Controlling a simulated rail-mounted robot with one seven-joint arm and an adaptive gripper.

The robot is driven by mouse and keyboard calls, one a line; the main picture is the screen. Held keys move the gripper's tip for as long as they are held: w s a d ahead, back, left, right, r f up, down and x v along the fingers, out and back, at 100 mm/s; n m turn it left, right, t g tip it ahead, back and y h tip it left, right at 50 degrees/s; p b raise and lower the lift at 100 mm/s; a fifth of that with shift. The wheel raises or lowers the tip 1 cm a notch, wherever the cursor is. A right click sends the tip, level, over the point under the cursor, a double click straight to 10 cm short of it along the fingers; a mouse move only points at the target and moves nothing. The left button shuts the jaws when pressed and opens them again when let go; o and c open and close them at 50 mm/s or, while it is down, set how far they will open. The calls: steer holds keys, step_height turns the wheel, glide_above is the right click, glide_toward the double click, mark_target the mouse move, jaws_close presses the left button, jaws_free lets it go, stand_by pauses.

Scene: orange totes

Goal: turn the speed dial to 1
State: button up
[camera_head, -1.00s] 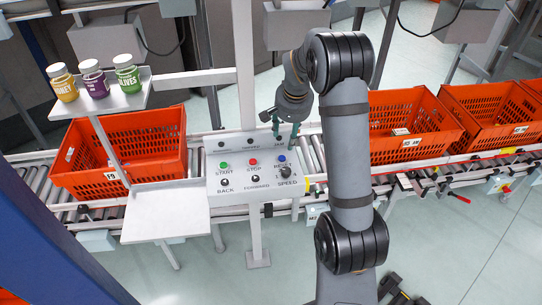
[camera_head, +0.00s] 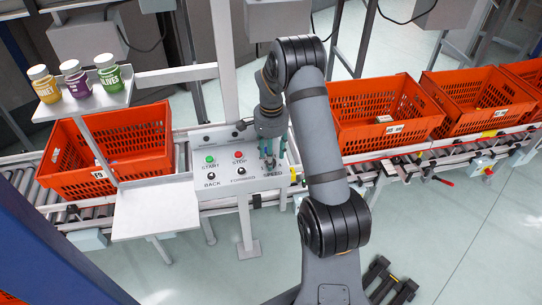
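The grey control panel (camera_head: 222,191) has a green START button (camera_head: 210,160), a red STOP button (camera_head: 239,155) and two black knobs above the labels BACK and FORWARD. The speed dial (camera_head: 271,163) is at its right end, above the word SPEED. My gripper (camera_head: 273,156) points down over the dial, its two teal fingers apart on either side of it. I cannot tell whether the fingers touch the dial. The dial's numbers and pointer are too small and partly covered to read. The gripper hides the blue RESET button.
Orange totes stand on the roller conveyor to the left (camera_head: 108,152) and right (camera_head: 385,112) of the panel. A shelf (camera_head: 84,101) with three jars is at upper left. An empty white tray (camera_head: 155,213) sits left of the panel.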

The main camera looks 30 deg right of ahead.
steer(key=shift+f, duration=0.9)
steer(key=shift+c, duration=1.4)
steer(key=c, duration=0.8)
jaws_close()
